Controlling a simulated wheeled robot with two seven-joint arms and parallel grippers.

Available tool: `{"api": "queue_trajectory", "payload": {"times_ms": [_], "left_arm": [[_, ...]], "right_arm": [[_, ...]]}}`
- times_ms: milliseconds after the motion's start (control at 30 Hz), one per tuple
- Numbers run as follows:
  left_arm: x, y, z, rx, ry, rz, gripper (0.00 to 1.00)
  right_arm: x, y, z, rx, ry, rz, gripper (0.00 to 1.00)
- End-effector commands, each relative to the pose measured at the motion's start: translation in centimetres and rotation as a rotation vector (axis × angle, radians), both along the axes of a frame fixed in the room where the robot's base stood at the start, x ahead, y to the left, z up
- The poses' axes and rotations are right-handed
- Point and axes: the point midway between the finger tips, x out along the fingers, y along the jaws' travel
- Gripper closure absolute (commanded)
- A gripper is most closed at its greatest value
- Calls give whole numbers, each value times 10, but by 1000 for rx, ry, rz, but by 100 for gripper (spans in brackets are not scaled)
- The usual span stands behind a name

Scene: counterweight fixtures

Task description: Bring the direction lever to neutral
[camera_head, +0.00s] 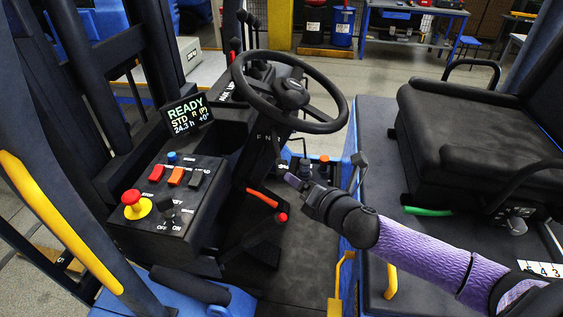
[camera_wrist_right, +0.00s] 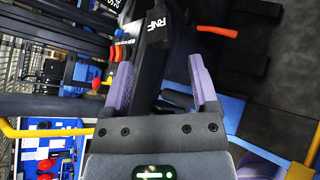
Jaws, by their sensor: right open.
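The steering column carries the letters F N R (camera_head: 265,137) below the steering wheel (camera_head: 290,95). The letters also show in the right wrist view (camera_wrist_right: 155,25), on a dark column face. My right gripper (camera_head: 296,178) is just right of the column, under the wheel. In the right wrist view its purple fingers (camera_wrist_right: 163,85) are apart, with dark parts behind and between them. I cannot clearly tell the direction lever from these dark parts, or whether a finger touches it. My left gripper is out of view.
An orange-handled lever (camera_head: 262,197) stands low on the column. A button panel (camera_head: 165,190) with a red and yellow stop knob (camera_head: 135,204) is at left. The black seat (camera_head: 460,125) is at right. A yellow bar (camera_head: 390,282) stands below my right arm.

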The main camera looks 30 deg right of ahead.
Motion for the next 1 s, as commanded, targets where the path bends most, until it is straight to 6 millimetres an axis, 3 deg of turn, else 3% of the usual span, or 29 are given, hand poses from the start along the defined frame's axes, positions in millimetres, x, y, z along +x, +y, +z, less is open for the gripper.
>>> {"api": "queue_trajectory", "payload": {"times_ms": [200, 400, 767, 1000], "left_arm": [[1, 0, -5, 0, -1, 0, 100], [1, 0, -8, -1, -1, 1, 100], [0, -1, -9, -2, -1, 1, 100], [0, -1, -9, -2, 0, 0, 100]], "right_arm": [[48, 4, -15, 9, -1, -7, 24], [77, 6, -25, 9, 3, -6, 24], [84, 7, -27, 9, 4, -5, 24], [84, 7, -27, 9, 4, -6, 73]]}}
